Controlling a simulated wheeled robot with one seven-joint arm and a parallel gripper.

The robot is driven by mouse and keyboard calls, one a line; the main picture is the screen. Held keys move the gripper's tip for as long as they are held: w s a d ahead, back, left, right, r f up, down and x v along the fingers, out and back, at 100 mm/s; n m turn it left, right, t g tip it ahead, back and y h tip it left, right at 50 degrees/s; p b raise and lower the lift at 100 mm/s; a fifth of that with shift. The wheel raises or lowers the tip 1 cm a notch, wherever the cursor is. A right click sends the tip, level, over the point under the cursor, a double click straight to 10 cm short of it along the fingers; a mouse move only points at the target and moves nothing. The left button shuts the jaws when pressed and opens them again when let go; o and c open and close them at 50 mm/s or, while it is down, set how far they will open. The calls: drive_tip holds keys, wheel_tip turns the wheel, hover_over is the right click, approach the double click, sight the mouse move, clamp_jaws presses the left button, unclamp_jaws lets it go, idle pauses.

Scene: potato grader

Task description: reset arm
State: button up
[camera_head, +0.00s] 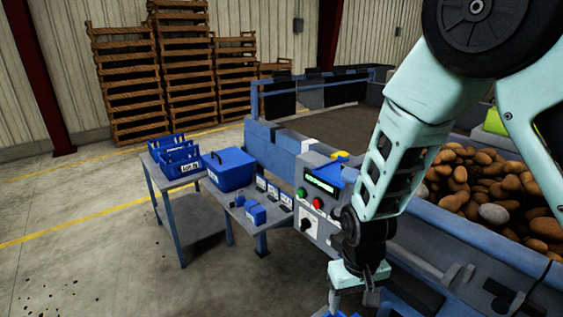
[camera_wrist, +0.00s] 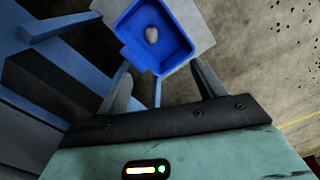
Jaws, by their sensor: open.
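My arm reaches down at the right of the head view, beside the grader's control panel. My gripper sits at the bottom edge of that view, where its fingertips are cut off. In the wrist view my gripper (camera_wrist: 162,80) is open, with its two fingers apart and nothing between them. The bin stands on a grey surface (camera_wrist: 197,18).
The potato grader (camera_head: 440,225) with its heap of potatoes (camera_head: 480,190) fills the right, close to my arm. A control panel (camera_head: 318,200) faces left. Tables hold blue crates (camera_head: 178,158) and a blue box (camera_head: 230,168). Wooden pallets stand behind; the floor at left (camera_head: 80,240) is clear.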

drive_tip(key=s+a+r+n, duration=0.2)
drive_tip(key=s+r+n, duration=0.3)
drive_tip(key=s+r, duration=1.2)
drive_tip(key=shift+s+a+r+n+y, duration=0.2)
drive_tip(key=shift+s+r+n+y, duration=0.1)
drive_tip(key=shift+s+n+y, duration=0.15)
